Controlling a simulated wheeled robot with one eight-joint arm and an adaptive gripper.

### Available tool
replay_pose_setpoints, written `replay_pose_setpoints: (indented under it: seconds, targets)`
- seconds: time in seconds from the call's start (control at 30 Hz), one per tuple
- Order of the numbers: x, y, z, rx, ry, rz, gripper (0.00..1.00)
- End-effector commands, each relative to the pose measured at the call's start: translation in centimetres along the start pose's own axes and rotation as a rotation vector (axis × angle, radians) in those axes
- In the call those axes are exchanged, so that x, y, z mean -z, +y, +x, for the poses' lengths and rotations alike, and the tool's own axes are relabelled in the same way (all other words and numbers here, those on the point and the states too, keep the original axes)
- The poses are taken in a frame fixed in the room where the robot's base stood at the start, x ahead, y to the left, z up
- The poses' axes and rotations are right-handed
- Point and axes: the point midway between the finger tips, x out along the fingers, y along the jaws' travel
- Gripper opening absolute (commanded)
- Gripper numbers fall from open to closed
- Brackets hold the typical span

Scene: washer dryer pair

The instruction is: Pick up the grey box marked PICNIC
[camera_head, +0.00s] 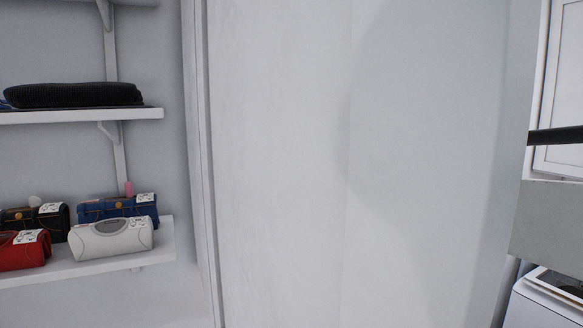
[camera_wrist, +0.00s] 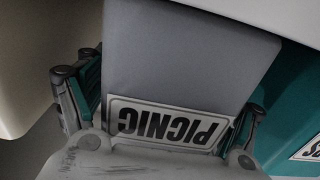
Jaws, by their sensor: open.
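The grey box marked PICNIC (camera_wrist: 185,50) fills the middle of the wrist view. Its white label is upside down in the picture, close to my palm. My gripper (camera_wrist: 168,92) is open, with one finger at the left side of the box and the other at its lower right. I cannot tell whether either finger touches it. The far part of the box runs out of the picture at the top. Neither the box nor my gripper shows in the head view.
A teal box (camera_wrist: 292,128) with a white label stands close at the right in the wrist view. A pale surface (camera_wrist: 40,60) is at the left. The head view shows a shelf (camera_head: 165,240) with several bags, a plain wall, and a white appliance (camera_head: 530,305) at lower right.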

Motion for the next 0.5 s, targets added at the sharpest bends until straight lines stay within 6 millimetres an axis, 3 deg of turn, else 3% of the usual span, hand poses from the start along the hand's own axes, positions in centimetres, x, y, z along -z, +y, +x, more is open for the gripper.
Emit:
replay_pose_setpoints:
  seconds: [0.07,0.2,0.27,0.5]
  targets:
    - [-0.01,0.00,-0.01,0.000,0.000,0.000,0.83]
    - [-0.01,-0.01,-0.03,0.000,0.000,0.000,0.52]
    - [0.00,-0.01,-0.03,0.000,0.000,0.000,0.42]
    - [0.01,-0.01,-0.04,0.000,0.000,0.000,0.39]
